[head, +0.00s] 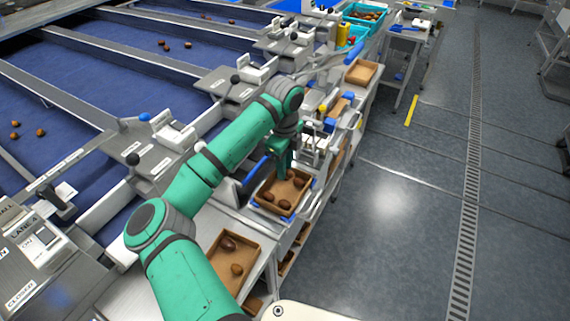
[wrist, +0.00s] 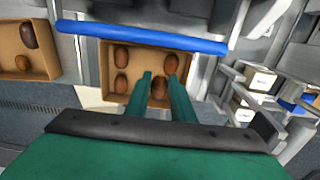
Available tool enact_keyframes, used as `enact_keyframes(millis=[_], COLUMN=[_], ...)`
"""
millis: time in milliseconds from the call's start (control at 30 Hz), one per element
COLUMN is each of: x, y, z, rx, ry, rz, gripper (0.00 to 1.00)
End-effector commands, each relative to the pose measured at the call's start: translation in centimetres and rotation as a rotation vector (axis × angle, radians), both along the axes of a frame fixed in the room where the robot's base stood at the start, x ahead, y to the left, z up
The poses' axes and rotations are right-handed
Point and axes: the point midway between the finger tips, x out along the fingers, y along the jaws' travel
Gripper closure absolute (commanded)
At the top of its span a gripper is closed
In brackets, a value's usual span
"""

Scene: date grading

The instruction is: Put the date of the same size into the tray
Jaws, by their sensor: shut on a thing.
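A brown cardboard tray (head: 262,206) with several brown dates stands under my gripper (head: 283,168); the same tray (wrist: 108,101) shows in the wrist view. My gripper (wrist: 162,84) reaches down over this tray, its two green fingers close together. It is shut on a date (wrist: 158,88) between the fingers. Other dates lie in this tray, such as one at its upper left (wrist: 121,57) and one at its lower left (wrist: 121,83). A nearer tray (head: 252,246) holds two dates, a larger dark one (head: 228,243) and a smaller one (head: 237,269).
A blue bar (wrist: 140,36) crosses above the tray in the wrist view. Blue conveyor lanes (head: 110,85) with a few scattered dates lie to the left. Another cardboard tray (head: 361,72) and a teal crate (head: 366,14) stand farther along. The floor at right is open.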

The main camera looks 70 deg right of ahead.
Motion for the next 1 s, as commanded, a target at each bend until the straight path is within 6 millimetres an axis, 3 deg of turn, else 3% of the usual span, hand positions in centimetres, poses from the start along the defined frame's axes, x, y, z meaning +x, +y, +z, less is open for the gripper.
enact_keyframes(millis=[1000], x=[-0.21], y=[-0.08], z=[-0.67], rx=[0.000], ry=[0.001], rz=[-0.004], gripper=[0.86])
